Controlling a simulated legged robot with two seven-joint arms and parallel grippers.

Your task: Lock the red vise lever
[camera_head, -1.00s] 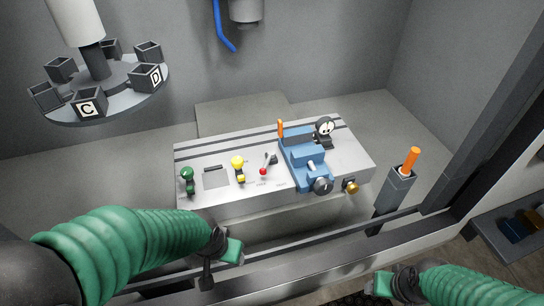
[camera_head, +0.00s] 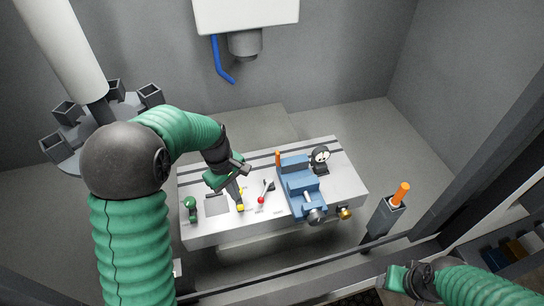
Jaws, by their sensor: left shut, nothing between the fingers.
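The small lever with the red ball knob (camera_head: 261,201) stands on the grey machine table, left of the blue vise (camera_head: 300,187). Its dark handle slants up to the right of the knob. My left gripper (camera_head: 236,196) is shut and empty, pointing down over the yellow lever (camera_head: 240,207), left of the red knob and apart from it. The gripper hides most of the yellow lever; I cannot tell whether they touch. My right gripper (camera_head: 397,278) is at the lower right, outside the table's front; its fingers are too unclear to judge.
A green knob (camera_head: 190,203) stands at the table's left end. An orange handle (camera_head: 401,194) sticks up from a grey post at right. A brass knob (camera_head: 345,212) is beside the vise. A carousel of dark boxes (camera_head: 66,113) is at upper left. A sill crosses in front.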

